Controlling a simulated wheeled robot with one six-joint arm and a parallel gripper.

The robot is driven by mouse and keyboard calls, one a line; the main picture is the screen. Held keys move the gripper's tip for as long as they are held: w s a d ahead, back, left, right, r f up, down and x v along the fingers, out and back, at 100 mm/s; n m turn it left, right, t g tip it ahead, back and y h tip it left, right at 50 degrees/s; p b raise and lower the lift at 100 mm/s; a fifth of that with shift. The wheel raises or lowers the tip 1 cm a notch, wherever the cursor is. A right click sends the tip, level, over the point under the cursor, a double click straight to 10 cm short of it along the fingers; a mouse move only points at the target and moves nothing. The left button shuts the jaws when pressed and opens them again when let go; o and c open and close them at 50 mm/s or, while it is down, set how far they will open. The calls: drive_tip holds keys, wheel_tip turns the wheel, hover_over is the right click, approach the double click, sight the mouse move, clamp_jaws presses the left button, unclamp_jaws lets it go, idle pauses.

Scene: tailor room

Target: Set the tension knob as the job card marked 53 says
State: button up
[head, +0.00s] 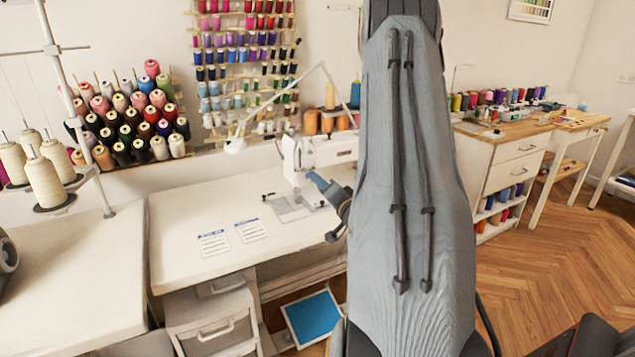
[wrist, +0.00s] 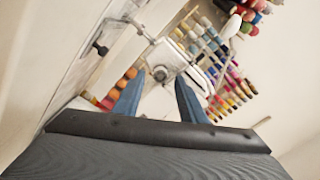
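A white sewing machine (head: 322,152) stands on the white table, partly hidden behind my arm. Two job cards lie flat on the table: a left card (head: 213,243) and a right card (head: 251,231). Their print is too small to read, so I cannot tell which is marked 53. My gripper (head: 316,181) is close to the machine's head. In the wrist view my gripper (wrist: 157,76) has its two blue fingers apart with nothing held. A small round part, possibly the tension knob (wrist: 160,73), shows on the machine between the fingertips; its setting is not readable.
A thread rack (head: 130,120) and wall spools stand behind the table (head: 175,225). A thin lamp arm (head: 283,92) reaches over the machine. A thread stand (head: 105,190) is at left. Drawers (head: 212,325) and a blue-lined tray (head: 312,316) are below. The tabletop's front left is clear.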

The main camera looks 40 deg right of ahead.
drive_tip(key=shift+x, duration=0.75)
clamp_jaws()
